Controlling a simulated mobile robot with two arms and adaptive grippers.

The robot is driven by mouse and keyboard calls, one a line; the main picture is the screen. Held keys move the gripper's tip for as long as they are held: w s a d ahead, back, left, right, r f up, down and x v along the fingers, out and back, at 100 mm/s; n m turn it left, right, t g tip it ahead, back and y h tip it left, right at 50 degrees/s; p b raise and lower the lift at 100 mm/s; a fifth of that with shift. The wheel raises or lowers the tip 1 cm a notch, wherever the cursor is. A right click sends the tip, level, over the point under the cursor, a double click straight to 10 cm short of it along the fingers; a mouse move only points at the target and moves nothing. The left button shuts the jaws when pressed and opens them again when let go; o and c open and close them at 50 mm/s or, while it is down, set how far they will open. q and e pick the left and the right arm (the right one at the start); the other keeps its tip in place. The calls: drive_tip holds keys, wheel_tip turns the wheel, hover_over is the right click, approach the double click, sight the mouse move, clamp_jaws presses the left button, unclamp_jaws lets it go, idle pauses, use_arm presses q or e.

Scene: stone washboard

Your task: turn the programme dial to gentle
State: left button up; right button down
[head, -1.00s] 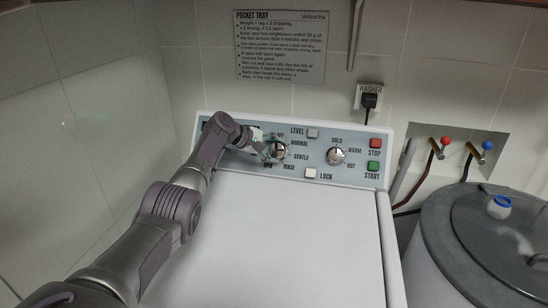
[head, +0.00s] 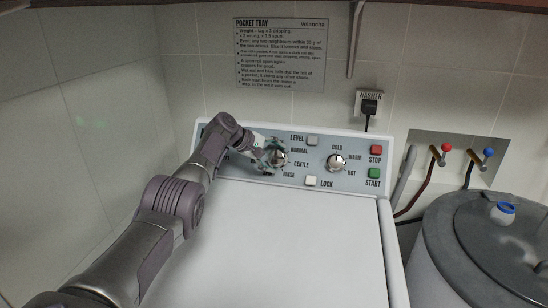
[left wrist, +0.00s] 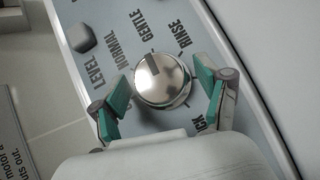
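The programme dial (left wrist: 163,82) is a round chrome knob on the washer's pale blue panel. In the left wrist view its dark mark points up and left, roughly toward GENTLE, with NORMAL to the left and RINSE to the right; I cannot tell if it lines up exactly. The dial (head: 281,158) is partly covered in the head view. My left gripper (left wrist: 165,95) is open, with one green-padded finger on each side of the dial. I see small gaps but cannot rule out contact. My left gripper also shows in the head view (head: 267,156). My right gripper is out of view.
The temperature dial (head: 336,162) is to the right, with a red STOP button (head: 376,150) and green START button (head: 374,173). The white lid (head: 290,245) is clear.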

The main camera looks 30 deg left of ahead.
use_arm(q)
drive_tip(key=shift+r, duration=0.1)
drive_tip(key=shift+a, duration=0.1)
drive_tip(key=shift+v, duration=0.75)
drive_tip(key=v, duration=1)
drive_tip(key=shift+s, duration=0.15)
drive_tip(key=shift+r, duration=0.1)
